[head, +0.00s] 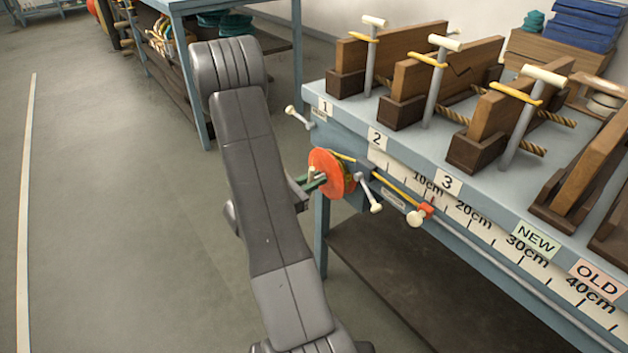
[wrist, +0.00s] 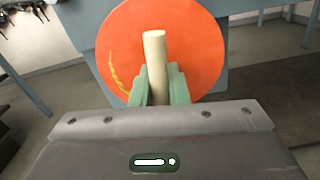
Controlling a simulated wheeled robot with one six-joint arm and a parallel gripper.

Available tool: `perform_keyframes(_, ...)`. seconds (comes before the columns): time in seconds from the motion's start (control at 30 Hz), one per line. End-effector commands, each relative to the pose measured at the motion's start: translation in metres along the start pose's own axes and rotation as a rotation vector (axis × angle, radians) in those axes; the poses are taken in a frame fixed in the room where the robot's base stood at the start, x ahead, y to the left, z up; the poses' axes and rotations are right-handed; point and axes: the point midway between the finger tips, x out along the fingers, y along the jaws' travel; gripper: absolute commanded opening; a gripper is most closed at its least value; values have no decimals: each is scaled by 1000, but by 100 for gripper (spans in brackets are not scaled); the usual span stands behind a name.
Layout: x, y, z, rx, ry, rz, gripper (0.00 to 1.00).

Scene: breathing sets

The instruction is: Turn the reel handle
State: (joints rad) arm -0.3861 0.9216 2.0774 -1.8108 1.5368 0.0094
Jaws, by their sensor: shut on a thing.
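The orange-red reel (head: 336,168) is mounted on the near left corner of the bench front. In the wrist view its round face (wrist: 196,50) fills the upper middle. The cream peg handle (wrist: 154,50) stands out from the reel face. My gripper (head: 310,184) reaches the reel from the left, its arm in front of the aisle. In the wrist view its green fingers (wrist: 158,80) are shut on the handle, one on each side. The handle's lower part is hidden between the fingers. A yellow tape (head: 397,192) runs from the reel along the bench edge to a red-orange end piece (head: 426,210).
A lever with a cream knob (head: 375,206) sits just right of the reel. The blue bench (head: 400,140) carries several wooden blocks with clamps and a centimetre scale. Another blue table (head: 175,5) stands behind. The floor at left is clear.

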Motion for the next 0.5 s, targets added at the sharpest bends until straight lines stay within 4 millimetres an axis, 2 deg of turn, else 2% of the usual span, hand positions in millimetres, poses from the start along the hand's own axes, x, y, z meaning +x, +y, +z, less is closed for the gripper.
perform_keyframes(0.07,0,0,0,-2,0,-1,0)
perform_keyframes(0.1,0,0,0,-1,0,-1,20)
perform_keyframes(0.23,0,0,0,-1,0,-1,44)
perform_keyframes(0.5,0,0,0,-1,0,0,44)
